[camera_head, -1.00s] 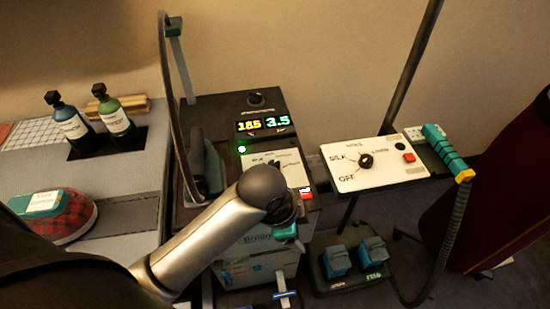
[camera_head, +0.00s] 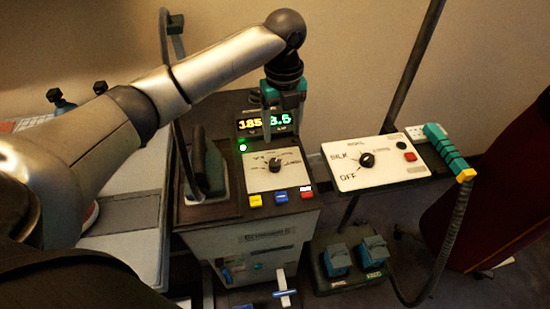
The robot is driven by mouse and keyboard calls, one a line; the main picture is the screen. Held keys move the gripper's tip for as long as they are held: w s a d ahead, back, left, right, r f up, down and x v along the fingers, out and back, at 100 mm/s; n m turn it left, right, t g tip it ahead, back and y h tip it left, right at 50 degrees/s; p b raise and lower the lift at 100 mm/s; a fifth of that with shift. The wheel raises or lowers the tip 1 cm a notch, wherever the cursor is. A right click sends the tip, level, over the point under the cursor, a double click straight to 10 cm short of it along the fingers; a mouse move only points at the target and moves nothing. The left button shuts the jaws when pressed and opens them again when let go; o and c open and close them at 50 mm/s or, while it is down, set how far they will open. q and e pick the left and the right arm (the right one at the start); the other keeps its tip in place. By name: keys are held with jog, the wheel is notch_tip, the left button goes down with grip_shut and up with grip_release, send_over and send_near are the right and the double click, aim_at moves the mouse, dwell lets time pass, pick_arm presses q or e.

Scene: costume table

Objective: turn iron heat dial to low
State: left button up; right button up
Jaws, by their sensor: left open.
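The iron station (camera_head: 265,213) has a white panel with a small dark dial (camera_head: 274,164); the lettering around the dial is too small to read surely. An iron (camera_head: 208,168) stands on its rest left of the panel. My left gripper (camera_head: 284,124) is open and points down over the back of the station, behind the dial and in front of part of the lit displays (camera_head: 250,124). It appears apart from the dial. A second white panel (camera_head: 345,178) to the right has a black knob (camera_head: 366,160) marked SILK and OFF. My right gripper is not in view.
Blue, yellow and red buttons (camera_head: 281,197) line the station's front edge. A teal-handled hose tool (camera_head: 446,150) lies right of the second panel. Pedals (camera_head: 355,258) stand on the floor. A dark pole (camera_head: 412,70) rises behind. My left arm covers much of the left table.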

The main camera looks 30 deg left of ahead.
aim_at(275, 162)
pick_arm(q)
jog(key=shift+m, duration=0.4)
jog(key=f+b, duration=0.1)
jog(key=f, duration=0.3)
jog(key=a+f, duration=0.1)
jog(key=f, duration=0.3)
jog(key=a+f+b, duration=0.1)
jog(key=f, duration=0.4)
jog(key=shift+w+a+b, duration=0.1)
jog(key=shift+w+b, duration=0.2)
jog(key=shift+w, duration=0.1)
jog(key=shift+r, duration=0.1)
grip_shut()
